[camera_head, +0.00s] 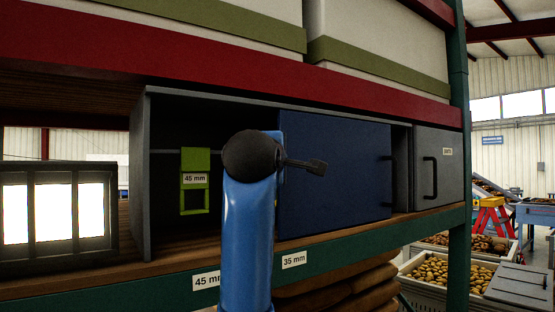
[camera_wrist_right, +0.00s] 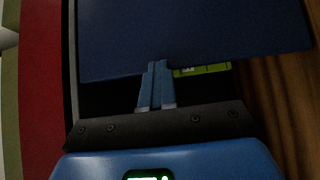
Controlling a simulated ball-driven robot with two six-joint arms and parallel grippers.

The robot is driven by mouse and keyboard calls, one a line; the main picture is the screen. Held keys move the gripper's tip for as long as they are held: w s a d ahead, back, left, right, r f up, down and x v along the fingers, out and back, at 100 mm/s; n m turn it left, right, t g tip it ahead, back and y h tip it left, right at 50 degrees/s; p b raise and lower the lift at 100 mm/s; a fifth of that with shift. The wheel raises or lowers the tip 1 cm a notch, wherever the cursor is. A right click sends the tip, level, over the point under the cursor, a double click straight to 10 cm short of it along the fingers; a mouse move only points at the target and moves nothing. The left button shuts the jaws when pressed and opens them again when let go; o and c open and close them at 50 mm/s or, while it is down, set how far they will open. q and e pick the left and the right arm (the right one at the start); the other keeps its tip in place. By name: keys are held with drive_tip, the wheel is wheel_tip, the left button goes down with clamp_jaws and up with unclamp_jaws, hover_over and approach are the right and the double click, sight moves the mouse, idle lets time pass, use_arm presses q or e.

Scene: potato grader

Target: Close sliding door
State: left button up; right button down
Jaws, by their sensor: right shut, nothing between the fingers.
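The blue sliding door (camera_head: 335,172) stands across the right-hand part of a dark cabinet (camera_head: 145,180) on the shelf. The cabinet's left part is open, and a narrow gap shows right of the door. A dark handle (camera_head: 387,188) shows near the door's right edge. In the right wrist view the door (camera_wrist_right: 190,35) fills the top. My right gripper (camera_wrist_right: 157,66) is shut and empty, its fingertips overlapping the door's edge; I cannot tell whether they touch it. In the head view my arm hides the fingers. My left gripper is not in view.
A green 45 mm gauge (camera_head: 195,181) hangs in the open part; part of a green piece (camera_wrist_right: 203,70) shows beside my fingertips. A grey panel with a handle (camera_head: 438,170) is at the right. A red beam (camera_head: 220,70) runs above and a wooden shelf board (camera_head: 150,268) below.

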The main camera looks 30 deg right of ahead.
drive_tip(key=w+d, duration=0.1)
drive_tip(key=d, duration=1.1)
drive_tip(key=shift+w+d+f, duration=0.15)
drive_tip(key=shift+w, duration=0.2)
drive_tip(key=shift+f+p, duration=0.1)
drive_tip(key=shift+p, duration=0.2)
